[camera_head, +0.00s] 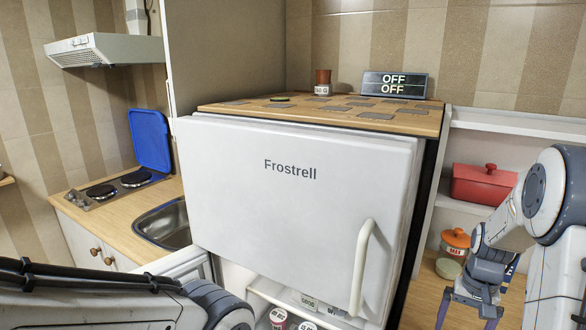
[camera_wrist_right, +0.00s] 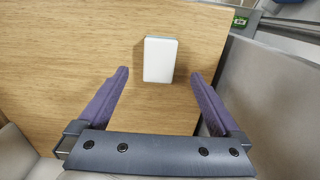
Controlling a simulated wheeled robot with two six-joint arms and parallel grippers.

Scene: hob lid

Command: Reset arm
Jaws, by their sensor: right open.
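My right gripper (camera_head: 468,308) hangs at the lower right in the head view, over a wooden surface. The right wrist view shows its two purple fingers (camera_wrist_right: 160,74) apart, with nothing held between them. A white block with a greenish far edge (camera_wrist_right: 160,60) lies on the wood beyond the fingertips. My left arm crosses the lower left of the head view; its gripper is out of the picture. The blue hob lid (camera_head: 150,140) stands upright behind the hob (camera_head: 118,187), which has two dark plates.
A white fridge (camera_head: 290,200) marked Frostrell fills the middle, its door slightly ajar with jars below. A sink (camera_head: 165,222) lies left of it.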

